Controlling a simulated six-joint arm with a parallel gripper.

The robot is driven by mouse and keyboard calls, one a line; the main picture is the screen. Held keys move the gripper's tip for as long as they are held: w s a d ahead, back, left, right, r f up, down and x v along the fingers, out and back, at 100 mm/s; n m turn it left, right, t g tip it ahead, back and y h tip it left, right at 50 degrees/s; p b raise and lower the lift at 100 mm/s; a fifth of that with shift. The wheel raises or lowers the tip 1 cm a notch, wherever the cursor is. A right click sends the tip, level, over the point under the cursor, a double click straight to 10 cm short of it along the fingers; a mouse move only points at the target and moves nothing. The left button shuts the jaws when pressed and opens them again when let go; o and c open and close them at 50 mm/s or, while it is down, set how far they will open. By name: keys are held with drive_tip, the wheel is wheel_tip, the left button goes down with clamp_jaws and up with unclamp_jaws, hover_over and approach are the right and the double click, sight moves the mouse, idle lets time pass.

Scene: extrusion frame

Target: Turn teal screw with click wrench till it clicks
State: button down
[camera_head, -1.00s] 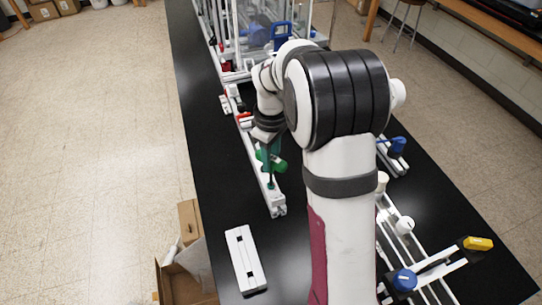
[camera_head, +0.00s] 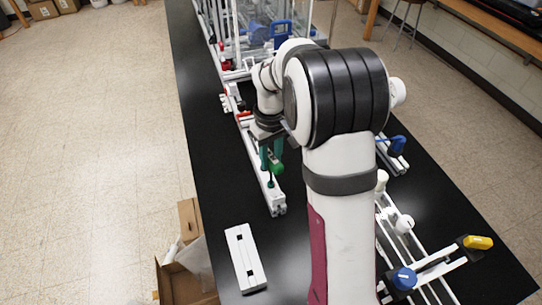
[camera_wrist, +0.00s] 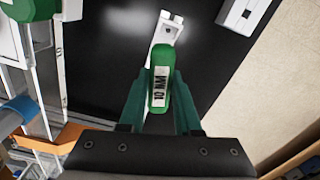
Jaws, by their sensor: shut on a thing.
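The click wrench shows in the wrist view as a green handle (camera_wrist: 160,77) marked "10 NM". My gripper (camera_wrist: 162,82) is shut on it, with one teal finger on each side. In the head view, the green wrench (camera_head: 277,167) shows beside my gripper (camera_head: 271,161), above the near end of a white rail (camera_head: 277,208). A small teal piece (camera_head: 270,184) stands on this rail below the wrench; it looks like the teal screw. In the wrist view the handle and fingers hide the screw. I cannot tell how the wrench sits on it.
A white slotted block (camera_head: 245,258) lies on the black table (camera_head: 214,190) near its left edge. A frame with a blue knob (camera_head: 404,279) and a yellow-ended handle (camera_head: 478,242) stands at the right. An open cardboard box (camera_head: 181,287) is beside the table.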

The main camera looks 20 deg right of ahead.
drive_tip(key=shift+m, duration=2.6)
drive_tip(key=shift+n, duration=1)
drive_tip(key=shift+r, duration=1.5)
drive_tip(key=shift+r, duration=1.5)
drive_tip(key=shift+w, duration=0.1)
